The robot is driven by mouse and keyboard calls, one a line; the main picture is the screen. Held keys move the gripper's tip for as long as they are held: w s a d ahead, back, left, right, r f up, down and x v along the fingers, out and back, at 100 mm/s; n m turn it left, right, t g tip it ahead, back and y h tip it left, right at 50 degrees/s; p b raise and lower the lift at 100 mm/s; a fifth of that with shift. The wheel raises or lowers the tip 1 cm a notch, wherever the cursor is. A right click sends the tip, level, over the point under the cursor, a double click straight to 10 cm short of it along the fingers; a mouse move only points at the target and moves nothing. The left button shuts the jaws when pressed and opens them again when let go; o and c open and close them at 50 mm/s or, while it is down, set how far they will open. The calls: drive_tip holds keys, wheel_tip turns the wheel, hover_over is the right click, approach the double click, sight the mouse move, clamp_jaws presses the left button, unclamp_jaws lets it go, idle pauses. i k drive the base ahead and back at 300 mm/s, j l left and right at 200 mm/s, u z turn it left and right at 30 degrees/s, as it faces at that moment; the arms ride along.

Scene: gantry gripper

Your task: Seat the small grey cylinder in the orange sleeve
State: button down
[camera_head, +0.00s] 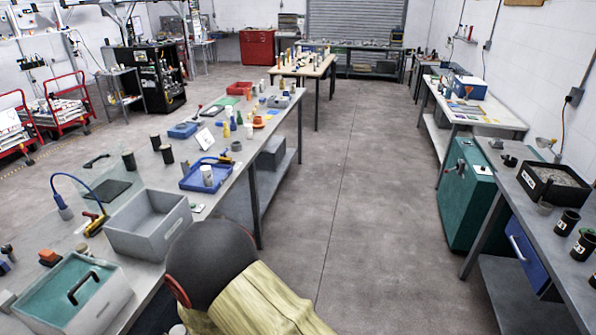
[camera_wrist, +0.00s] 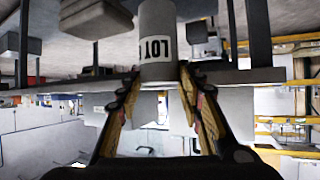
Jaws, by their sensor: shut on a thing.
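My gripper (camera_wrist: 158,82) is shut on a light grey cylinder (camera_wrist: 156,22) in the wrist view. The cylinder has a white label with dark "LOT" lettering, and its far end is cut off by the picture's top edge. I cannot tell whether it is the task's small grey cylinder. In the head view my gripper is hidden behind my arm. A small orange object (camera_head: 259,121) stands on the long bench; it is too small to tell whether it is the orange sleeve. A short grey round piece (camera_head: 236,146) stands nearer on the same bench.
The long bench holds a blue tray (camera_head: 189,184) with a white cylinder (camera_head: 207,173), an empty grey bin (camera_head: 151,251) and several dark cylinders. A teal cabinet (camera_head: 465,200) and another bench stand at the right. The floor (camera_head: 350,170) between the benches is clear.

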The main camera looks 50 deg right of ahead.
sight(258, 123)
drive_tip(key=i+z, duration=0.1)
drive_tip(key=z, duration=0.3)
drive_tip(key=i+z, duration=0.1)
drive_tip(key=z, duration=0.3)
drive_tip(key=i+j+z, duration=0.1)
drive_tip(key=z, duration=0.3)
drive_tip(key=i+j+z, duration=0.1)
drive_tip(key=z, duration=0.25)
